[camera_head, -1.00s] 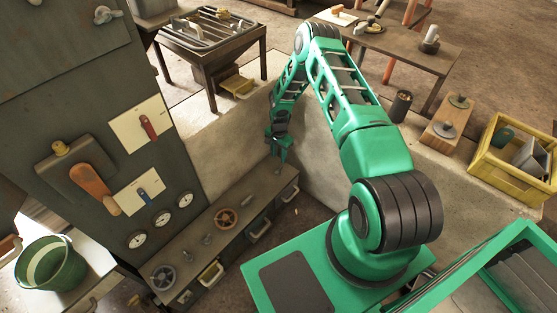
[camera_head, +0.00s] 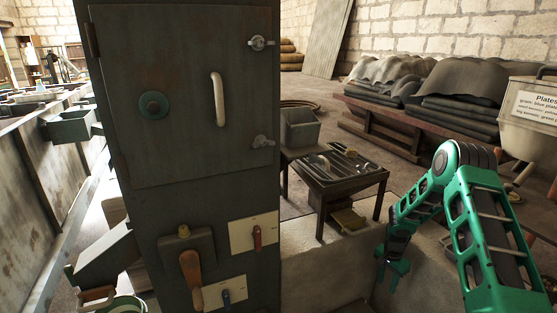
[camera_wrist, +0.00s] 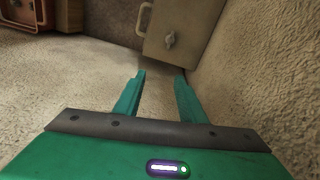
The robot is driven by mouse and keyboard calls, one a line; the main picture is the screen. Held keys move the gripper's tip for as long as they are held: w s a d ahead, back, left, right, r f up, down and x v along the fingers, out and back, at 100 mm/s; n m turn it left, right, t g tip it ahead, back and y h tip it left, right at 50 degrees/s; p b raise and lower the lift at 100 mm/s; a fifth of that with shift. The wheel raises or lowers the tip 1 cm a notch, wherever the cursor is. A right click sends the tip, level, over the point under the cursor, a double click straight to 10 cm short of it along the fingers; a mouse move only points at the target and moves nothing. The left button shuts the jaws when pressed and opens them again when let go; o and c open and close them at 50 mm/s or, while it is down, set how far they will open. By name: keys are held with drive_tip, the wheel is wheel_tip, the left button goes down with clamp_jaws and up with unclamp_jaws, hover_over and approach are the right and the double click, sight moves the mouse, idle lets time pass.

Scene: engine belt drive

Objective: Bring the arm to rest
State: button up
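My gripper (camera_head: 392,276) hangs at the end of my green arm at the lower right of the head view, in front of a low pale wall. In the wrist view my gripper (camera_wrist: 158,82) shows two green fingers spread apart with nothing between them.
A tall dark cabinet (camera_head: 190,150) with a closed door stands left of my arm. A dark table (camera_head: 345,185) with metal rods stands behind. In the wrist view a rough wall (camera_wrist: 275,70) is close on the right. Pale floor (camera_wrist: 60,90) is clear on the left.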

drive_tip(key=s+d+r+n, duration=0.1)
drive_tip(key=s+r, duration=0.4)
drive_tip(key=r, duration=0.6)
drive_tip(key=s+d+r+n+h, duration=0.1)
drive_tip(key=s+d+r, duration=0.1)
drive_tip(key=s+r, duration=0.65)
drive_tip(key=s+d+r+n, duration=0.1)
drive_tip(key=s+r, duration=0.2)
drive_tip(key=r, duration=1)
drive_tip(key=s+a+r, duration=0.2)
drive_tip(key=s+r, duration=0.1)
drive_tip(key=s, duration=0.6)
drive_tip(key=s+a+r+n+y, duration=0.1)
drive_tip(key=s+r, duration=0.3)
drive_tip(key=s, duration=0.5)
drive_tip(key=s+a+r+n, duration=0.1)
drive_tip(key=s+a+r, duration=0.2)
drive_tip(key=s, duration=0.7)
drive_tip(key=shift+a+r+y, duration=0.25)
drive_tip(key=shift+y, duration=0.15)
drive_tip(key=shift+w+f, duration=0.25)
drive_tip(key=shift+w, duration=0.4)
